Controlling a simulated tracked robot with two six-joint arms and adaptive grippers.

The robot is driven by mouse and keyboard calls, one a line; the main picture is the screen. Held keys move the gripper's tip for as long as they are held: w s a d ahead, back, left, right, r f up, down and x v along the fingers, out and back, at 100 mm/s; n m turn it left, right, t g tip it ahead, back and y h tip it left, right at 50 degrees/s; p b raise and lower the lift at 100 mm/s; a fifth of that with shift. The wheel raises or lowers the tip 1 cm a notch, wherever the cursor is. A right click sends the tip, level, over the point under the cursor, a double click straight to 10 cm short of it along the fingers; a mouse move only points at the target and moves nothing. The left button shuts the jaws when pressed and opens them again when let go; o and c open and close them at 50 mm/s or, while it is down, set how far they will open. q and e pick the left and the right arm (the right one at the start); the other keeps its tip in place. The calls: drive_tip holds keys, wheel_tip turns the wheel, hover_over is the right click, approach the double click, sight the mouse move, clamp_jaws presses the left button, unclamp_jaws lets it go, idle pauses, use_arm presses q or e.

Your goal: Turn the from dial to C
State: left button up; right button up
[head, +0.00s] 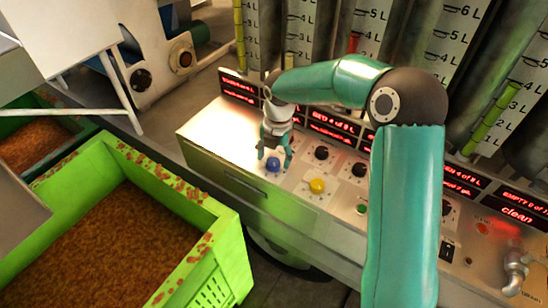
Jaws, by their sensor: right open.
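The control panel (213,128) is a pale metal top with several knobs. My right gripper (274,157) points down over its left part, open, with its fingers on either side of a blue knob (273,165). I cannot tell whether they touch it. A yellow knob (317,186) and two black dials, one (322,153) nearer the gripper and one (358,170) further right, stand to the right. The markings around the dials are too small to read, so I cannot tell which is the from dial or where it points. My left gripper is not in view.
Red-lit displays (332,125) and tall graduated tanks (371,30) line the panel's back. A green crate (197,235) of brown pulp stands at the left front. A metal spout-like fitting (515,272) is at the lower right. My right arm hides part of the panel.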

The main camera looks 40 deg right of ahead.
drive_tip(key=shift+f, duration=0.45)
drive_tip(key=c, duration=1.1)
drive_tip(key=shift+c, duration=0.2)
drive_tip(key=shift+m, duration=0.4)
drive_tip(key=m+b, duration=0.1)
drive_tip(key=m, duration=0.2)
drive_tip(key=m+b, duration=0.1)
drive_tip(key=m, duration=0.4)
drive_tip(key=shift+s+a+h, duration=0.1)
drive_tip(key=shift+h, duration=0.2)
